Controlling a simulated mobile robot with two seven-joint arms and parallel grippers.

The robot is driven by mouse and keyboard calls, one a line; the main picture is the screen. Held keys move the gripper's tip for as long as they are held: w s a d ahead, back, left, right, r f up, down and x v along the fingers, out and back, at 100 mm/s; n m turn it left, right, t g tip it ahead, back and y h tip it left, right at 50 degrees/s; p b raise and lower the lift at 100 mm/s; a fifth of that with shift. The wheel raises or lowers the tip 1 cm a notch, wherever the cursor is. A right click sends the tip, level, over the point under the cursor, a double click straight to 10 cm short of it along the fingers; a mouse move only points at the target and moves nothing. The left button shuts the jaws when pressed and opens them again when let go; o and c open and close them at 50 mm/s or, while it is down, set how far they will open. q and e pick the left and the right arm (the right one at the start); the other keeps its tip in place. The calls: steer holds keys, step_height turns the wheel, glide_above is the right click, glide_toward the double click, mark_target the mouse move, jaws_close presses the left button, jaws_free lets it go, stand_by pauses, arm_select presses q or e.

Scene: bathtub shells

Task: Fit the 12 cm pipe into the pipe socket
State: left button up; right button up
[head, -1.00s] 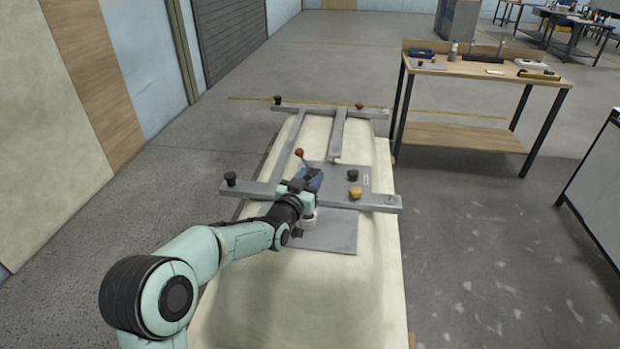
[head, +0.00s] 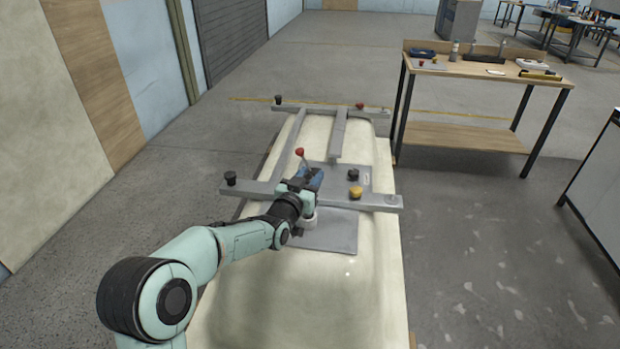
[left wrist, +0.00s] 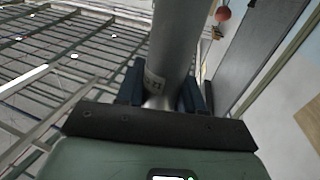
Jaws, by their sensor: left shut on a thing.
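My left gripper (head: 313,180) is low over the grey plate on the tub shell, near the crossbar. In the left wrist view its dark blue fingers (left wrist: 162,92) are shut on a grey pipe (left wrist: 180,40) with a small printed label. The pipe runs up out of the top of that view. In the head view my gripper and wrist hide the pipe. A short whitish round piece (head: 308,223) shows just below my wrist; I cannot tell whether it is the pipe socket. Whether the pipe touches a socket is hidden. My right gripper is not in view.
The cream tub shell (head: 300,295) carries a grey frame (head: 380,202) with black, red and yellow knobs. A red-knobbed lever (head: 300,153) stands close behind my gripper. A grey plate (head: 335,238) lies beneath. A wooden workbench (head: 470,72) stands at the back right.

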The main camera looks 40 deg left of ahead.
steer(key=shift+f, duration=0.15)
arm_select(q)
steer(key=shift+b, duration=0.3)
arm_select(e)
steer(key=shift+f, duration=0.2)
arm_select(q)
steer(key=shift+b, duration=0.3)
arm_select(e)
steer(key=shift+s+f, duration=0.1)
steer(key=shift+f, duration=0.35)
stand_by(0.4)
arm_select(q)
steer(key=shift+f, duration=0.2)
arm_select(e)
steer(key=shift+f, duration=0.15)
